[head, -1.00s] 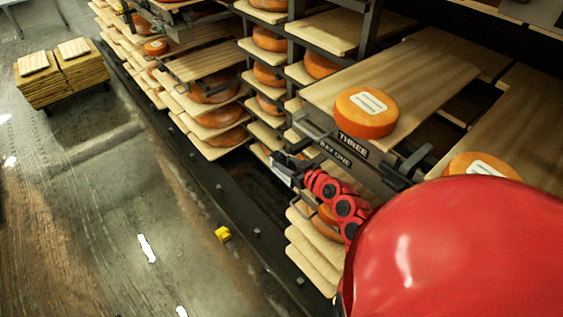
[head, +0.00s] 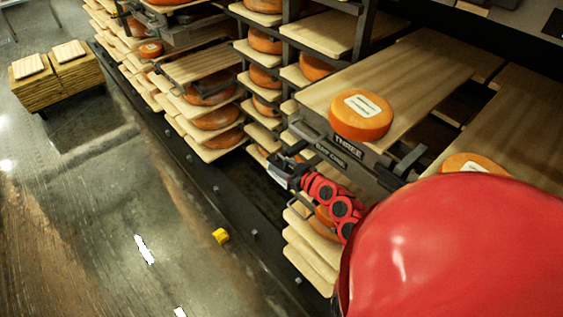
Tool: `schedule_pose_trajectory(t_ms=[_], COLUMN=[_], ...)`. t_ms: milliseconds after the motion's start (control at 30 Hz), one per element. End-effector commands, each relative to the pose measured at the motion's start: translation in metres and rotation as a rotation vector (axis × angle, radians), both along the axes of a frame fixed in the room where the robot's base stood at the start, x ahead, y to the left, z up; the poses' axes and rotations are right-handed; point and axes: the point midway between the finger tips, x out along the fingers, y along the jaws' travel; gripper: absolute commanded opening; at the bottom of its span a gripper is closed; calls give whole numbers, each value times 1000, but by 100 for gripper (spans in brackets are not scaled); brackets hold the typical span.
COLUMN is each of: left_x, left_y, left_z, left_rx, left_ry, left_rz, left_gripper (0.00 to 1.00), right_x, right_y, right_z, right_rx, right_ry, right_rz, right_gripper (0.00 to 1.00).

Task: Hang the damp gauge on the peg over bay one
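I cannot make out a peg over bay one. My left gripper is out of view.
An orange cheese wheel (head: 361,115) with a white label sits on the board (head: 410,80) above the sign reading three. Another wheel (head: 468,163) is partly hidden by my red body. Racks of boards and wheels run to the back left.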

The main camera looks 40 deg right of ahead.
Motion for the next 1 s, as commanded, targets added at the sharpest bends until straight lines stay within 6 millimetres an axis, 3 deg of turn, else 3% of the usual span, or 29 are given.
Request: schedule_pose_trajectory(t_ms=[33, 133, 533, 1000], left_x=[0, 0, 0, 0], left_y=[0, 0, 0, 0], left_z=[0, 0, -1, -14], left_rx=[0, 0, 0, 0], left_ry=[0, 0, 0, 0], left_rz=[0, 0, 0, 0], left_gripper=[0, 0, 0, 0], right_x=[0, 0, -9, -108], right_y=[0, 0, -2, -10], right_z=[0, 0, 1, 31], right_rx=[0, 0, -2, -2], right_ry=[0, 0, 1, 1], right_rz=[0, 0, -3, -7], right_gripper=[62, 77, 77, 77])
